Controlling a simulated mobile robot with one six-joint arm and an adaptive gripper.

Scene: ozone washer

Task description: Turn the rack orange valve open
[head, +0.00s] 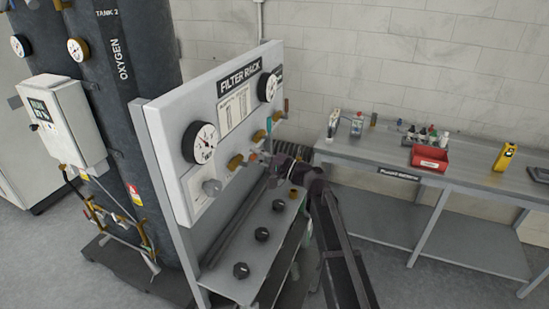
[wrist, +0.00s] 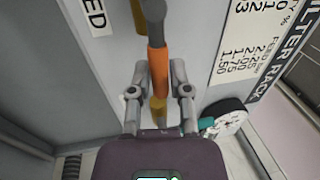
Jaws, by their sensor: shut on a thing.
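The orange valve handle (wrist: 158,60) shows in the wrist view as an orange sleeve on a grey lever, in front of the rack's panel. My gripper (wrist: 159,74) has one finger on each side of the orange sleeve and is shut on it. Brass valve parts show behind the handle. In the head view my gripper (head: 264,157) reaches the front of the filter rack (head: 160,120), among its valves. There the arm and gripper partly cover the valve, so the handle's exact angle is hard to tell.
Two round gauges (head: 199,143) and a printed chart (head: 234,110) are on the rack panel. Several black knobs (head: 262,234) stand on the rack's lower ledge. A workbench (head: 385,165) with a red bin (head: 430,157) stands at the right. Dark oxygen tanks (head: 125,60) stand at the left.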

